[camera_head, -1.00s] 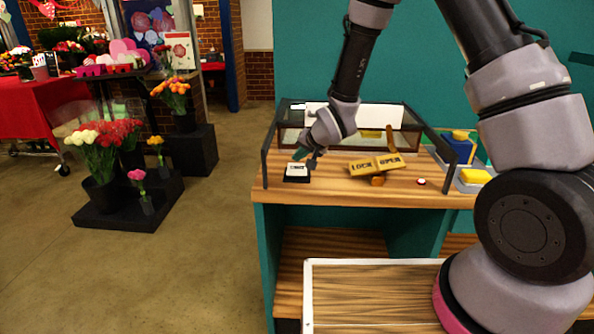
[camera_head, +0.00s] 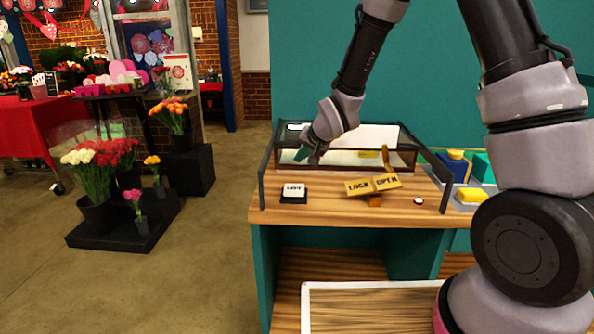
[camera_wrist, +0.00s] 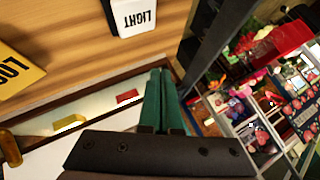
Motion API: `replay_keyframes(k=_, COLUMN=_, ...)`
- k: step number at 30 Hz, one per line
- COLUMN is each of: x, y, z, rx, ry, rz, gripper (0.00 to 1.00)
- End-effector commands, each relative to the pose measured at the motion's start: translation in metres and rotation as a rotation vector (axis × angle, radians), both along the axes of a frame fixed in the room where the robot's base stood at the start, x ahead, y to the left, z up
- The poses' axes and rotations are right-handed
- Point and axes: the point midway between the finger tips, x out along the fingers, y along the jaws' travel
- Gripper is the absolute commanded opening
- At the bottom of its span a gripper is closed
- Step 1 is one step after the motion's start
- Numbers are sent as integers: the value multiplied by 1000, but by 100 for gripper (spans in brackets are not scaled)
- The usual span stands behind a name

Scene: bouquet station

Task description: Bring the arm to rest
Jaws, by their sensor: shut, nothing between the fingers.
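My gripper (camera_head: 305,156) is shut and empty, its green fingers pressed together. It hangs in the air at the left of the glass-sided case at the back of the counter, above and behind the white LIGHT switch (camera_head: 293,191). In the wrist view the closed fingers (camera_wrist: 159,95) point toward the LIGHT switch (camera_wrist: 136,15), with a visible gap between them. My arm reaches down from the top right of the head view.
A yellow LOCK/OPEN sign (camera_head: 373,186) and a small red-and-white button (camera_head: 418,201) are on the wooden counter (camera_head: 330,212). Dark posts flank the case (camera_head: 345,160).

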Motion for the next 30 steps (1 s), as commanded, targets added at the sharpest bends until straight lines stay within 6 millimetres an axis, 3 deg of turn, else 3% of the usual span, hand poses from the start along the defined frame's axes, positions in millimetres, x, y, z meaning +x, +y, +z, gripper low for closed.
replay_keyframes(k=4, x=-1, y=-47, z=59, rx=-45, ry=-13, rz=-48, gripper=0)
replay_keyframes(k=8, x=-18, y=-96, z=111, rx=-91, ry=-4, rz=-91, gripper=0)
replay_keyframes(k=15, x=-80, y=-175, z=189, rx=-146, ry=28, rz=-154, gripper=0)
replay_keyframes(k=21, x=-153, y=-223, z=233, rx=-157, ry=61, rz=-187, gripper=0)
replay_keyframes(k=27, x=-222, y=-246, z=253, rx=-145, ry=88, rz=-192, gripper=0)
replay_keyframes(k=30, x=-244, y=-250, z=257, rx=-138, ry=97, rz=-189, gripper=0)
